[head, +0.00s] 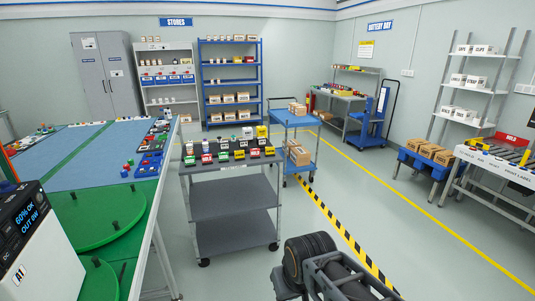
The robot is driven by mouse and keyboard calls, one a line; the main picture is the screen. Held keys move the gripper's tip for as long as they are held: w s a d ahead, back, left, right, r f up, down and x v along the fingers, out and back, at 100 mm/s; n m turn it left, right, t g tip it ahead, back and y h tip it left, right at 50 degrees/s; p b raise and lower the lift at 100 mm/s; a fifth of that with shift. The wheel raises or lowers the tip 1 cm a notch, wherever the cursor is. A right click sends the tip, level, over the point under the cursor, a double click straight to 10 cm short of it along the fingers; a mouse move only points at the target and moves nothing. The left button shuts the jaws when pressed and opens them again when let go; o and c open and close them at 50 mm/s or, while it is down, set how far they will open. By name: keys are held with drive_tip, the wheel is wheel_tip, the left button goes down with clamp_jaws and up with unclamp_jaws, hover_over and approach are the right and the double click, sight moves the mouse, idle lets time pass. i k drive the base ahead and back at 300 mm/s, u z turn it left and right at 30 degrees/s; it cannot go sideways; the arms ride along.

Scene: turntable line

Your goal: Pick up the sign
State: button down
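Several signs show, and I cannot tell which one the task means. A blue STORES sign (176,22) is on the back wall. A blue BATTERY BAY sign (380,27) is high on the right wall. A small red HOLD sign (513,140) stands at the far right, by the label bench. Part of my arm, dark and rounded with grey bars, shows at the bottom right of centre. I cannot make out my gripper's fingers, and nothing is seen held.
A grey cart (233,206) with small coloured items on top stands in the middle. A blue trolley (293,119) with boxes is behind it. A green and blue table (100,177) fills the left. The floor right of the striped line is open.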

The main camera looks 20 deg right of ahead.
sight(189, 162)
drive_tip(key=z, duration=0.25)
drive_tip(key=i, duration=2.7)
drive_tip(key=u, duration=3.25)
